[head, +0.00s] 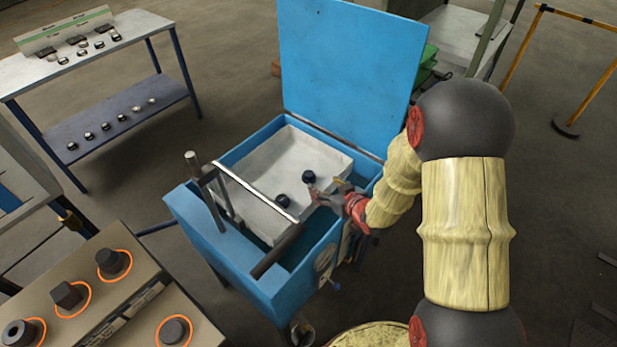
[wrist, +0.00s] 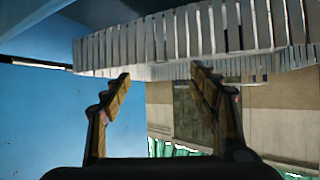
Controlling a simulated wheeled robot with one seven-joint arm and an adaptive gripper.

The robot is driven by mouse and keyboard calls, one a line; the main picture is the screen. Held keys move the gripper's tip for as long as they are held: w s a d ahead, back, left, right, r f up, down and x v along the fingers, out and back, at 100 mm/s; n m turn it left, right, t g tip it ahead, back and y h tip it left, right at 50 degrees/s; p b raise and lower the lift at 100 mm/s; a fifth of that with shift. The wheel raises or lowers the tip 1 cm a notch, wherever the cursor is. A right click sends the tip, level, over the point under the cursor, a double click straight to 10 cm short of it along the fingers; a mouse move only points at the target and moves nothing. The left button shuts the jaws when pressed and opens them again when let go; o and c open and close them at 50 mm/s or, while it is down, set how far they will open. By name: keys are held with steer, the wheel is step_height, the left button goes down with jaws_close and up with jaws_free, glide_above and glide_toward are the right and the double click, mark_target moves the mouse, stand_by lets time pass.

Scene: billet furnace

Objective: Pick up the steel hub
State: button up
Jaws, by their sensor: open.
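Two small dark round pieces lie in the pale tray (head: 262,168) inside the blue open-lidded box: a nearer dark piece (head: 281,201) and a farther dark piece (head: 309,177). I cannot tell for sure which one is the steel hub. My gripper (head: 323,188) is at the tray's right side, close to the farther piece; whether it touches is unclear. In the wrist view my gripper (wrist: 162,84) is open, with nothing between its fingers. A pale slatted edge (wrist: 190,40) spans the top there, and neither dark piece shows.
The box's blue lid (head: 347,65) stands upright behind the tray. A metal bar frame (head: 255,192) crosses over the tray. A bench (head: 130,300) at lower left holds dark parts in orange rings. A two-level table (head: 95,60) with small parts stands at upper left.

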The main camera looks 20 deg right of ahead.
mark_target(311, 176)
steer(key=b+x, duration=0.3)
steer(key=x, duration=0.8)
steer(key=shift+w+a+f, duration=0.1)
steer(key=shift+w+a, duration=0.05)
steer(key=shift+w, duration=0.2)
steer(key=shift+c, duration=1.4)
jaws_close()
